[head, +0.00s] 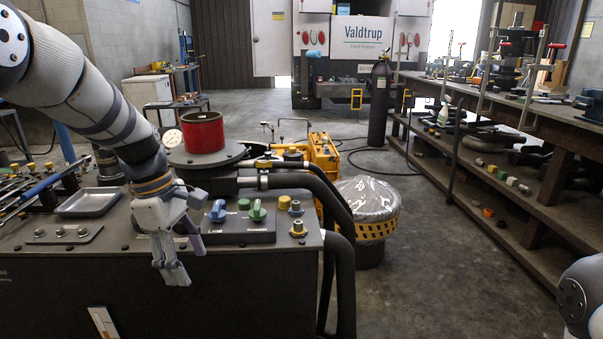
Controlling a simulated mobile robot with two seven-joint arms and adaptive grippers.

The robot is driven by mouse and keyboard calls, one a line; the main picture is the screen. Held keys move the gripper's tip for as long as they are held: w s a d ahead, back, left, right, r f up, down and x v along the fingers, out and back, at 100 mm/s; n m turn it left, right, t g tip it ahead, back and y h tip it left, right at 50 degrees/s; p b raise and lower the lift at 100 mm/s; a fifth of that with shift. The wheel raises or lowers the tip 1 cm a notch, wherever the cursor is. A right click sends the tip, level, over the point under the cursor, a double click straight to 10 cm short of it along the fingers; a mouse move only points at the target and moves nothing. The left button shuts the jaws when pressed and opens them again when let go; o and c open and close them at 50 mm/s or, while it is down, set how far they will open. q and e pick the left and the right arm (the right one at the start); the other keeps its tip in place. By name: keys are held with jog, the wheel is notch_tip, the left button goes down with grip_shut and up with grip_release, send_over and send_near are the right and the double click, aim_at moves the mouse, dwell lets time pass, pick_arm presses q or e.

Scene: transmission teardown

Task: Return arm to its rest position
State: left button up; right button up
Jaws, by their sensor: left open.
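My left arm comes in from the upper left of the head view and reaches down over the front edge of a dark machine bench (150,295). My left gripper (178,272) hangs at its end, fingers pointing down and apart, with nothing between them. It is in front of the bench's front face, left of the control block (238,228) with blue and green knobs. Part of my right arm (580,295) shows at the lower right edge. The right gripper is out of view.
A red cylinder (203,132) stands on the bench, and a metal tray (88,203) lies at left. Thick black hoses (340,270) hang at the bench's right end. A plastic-covered drum (367,205) stands beyond. A long workbench (500,105) lines the right.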

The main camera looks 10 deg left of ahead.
pick_arm(q)
jog(key=s+f+m+g+y, duration=0.1)
jog(key=s+f+m, duration=0.3)
jog(key=s+f, duration=0.55)
jog(key=s+f+m+g+y, duration=0.1)
jog(key=s+f+m, duration=0.35)
jog(key=f, duration=0.75)
jog(key=s+d+f+m, duration=0.2)
jog(key=s+d+m, duration=0.1)
jog(key=s, duration=0.9)
jog(key=s+d+f+m, duration=0.3)
jog(key=s+m, duration=0.2)
jog(key=s, duration=0.7)
jog(key=shift+d+m, duration=0.2)
jog(key=shift+m, duration=0.15)
